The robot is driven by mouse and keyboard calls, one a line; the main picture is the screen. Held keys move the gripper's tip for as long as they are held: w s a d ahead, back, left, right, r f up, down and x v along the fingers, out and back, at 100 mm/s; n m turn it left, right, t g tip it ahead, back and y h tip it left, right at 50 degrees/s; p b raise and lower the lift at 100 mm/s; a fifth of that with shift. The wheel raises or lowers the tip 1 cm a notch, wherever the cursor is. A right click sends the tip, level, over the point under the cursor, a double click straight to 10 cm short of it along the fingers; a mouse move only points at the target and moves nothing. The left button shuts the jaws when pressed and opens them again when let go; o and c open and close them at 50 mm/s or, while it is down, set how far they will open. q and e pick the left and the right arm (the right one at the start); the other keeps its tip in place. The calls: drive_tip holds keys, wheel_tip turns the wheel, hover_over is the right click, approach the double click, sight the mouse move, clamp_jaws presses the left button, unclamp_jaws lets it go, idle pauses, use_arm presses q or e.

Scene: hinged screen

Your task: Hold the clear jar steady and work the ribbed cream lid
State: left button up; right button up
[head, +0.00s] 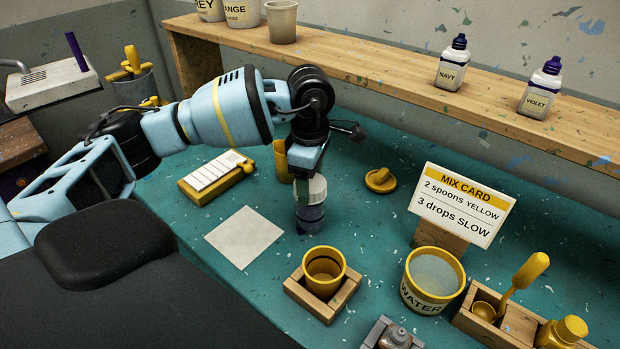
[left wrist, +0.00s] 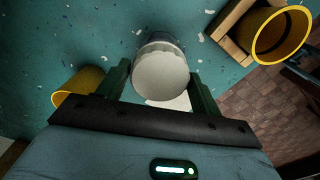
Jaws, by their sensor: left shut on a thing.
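The jar (head: 309,217) stands upright on the teal bench in the middle of the head view; its lower part looks dark blue. The pale cream lid (head: 317,188) sits on top of it. In the left wrist view the lid (left wrist: 160,75) shows as a round pale disc, with the jar (left wrist: 159,38) partly behind it. My left gripper (head: 309,180) comes down from above, its fingers on either side of the lid and shut on it. The wrist view shows both dark green fingers. My right gripper is out of view.
A yellow cup in a wooden holder (head: 293,287) stands just in front of the jar. A water tub (head: 408,298), mix card (head: 459,203) and spoon tray (head: 469,323) are to the right. White paper (head: 243,237) lies left. A yellow cup (head: 281,163) stands close behind.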

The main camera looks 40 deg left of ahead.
use_arm(q)
drive_tip(key=shift+f, duration=0.65)
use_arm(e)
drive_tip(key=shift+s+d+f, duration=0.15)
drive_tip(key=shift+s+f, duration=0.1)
use_arm(q)
drive_tip(key=shift+f+b, duration=0.55)
drive_tip(key=shift+f, duration=0.65)
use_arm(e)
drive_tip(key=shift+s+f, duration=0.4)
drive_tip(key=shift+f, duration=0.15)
use_arm(q)
drive_tip(key=o, duration=1)
drive_tip(key=shift+r, duration=0.1)
drive_tip(key=shift+o, duration=0.3)
wheel_tip(320, 180, up, 7)
drive_tip(key=shift+f, duration=0.1)
drive_tip(key=shift+r, duration=0.5)
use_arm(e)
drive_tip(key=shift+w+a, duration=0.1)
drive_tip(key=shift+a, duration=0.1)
use_arm(q)
drive_tip(key=shift+s+f, duration=0.1)
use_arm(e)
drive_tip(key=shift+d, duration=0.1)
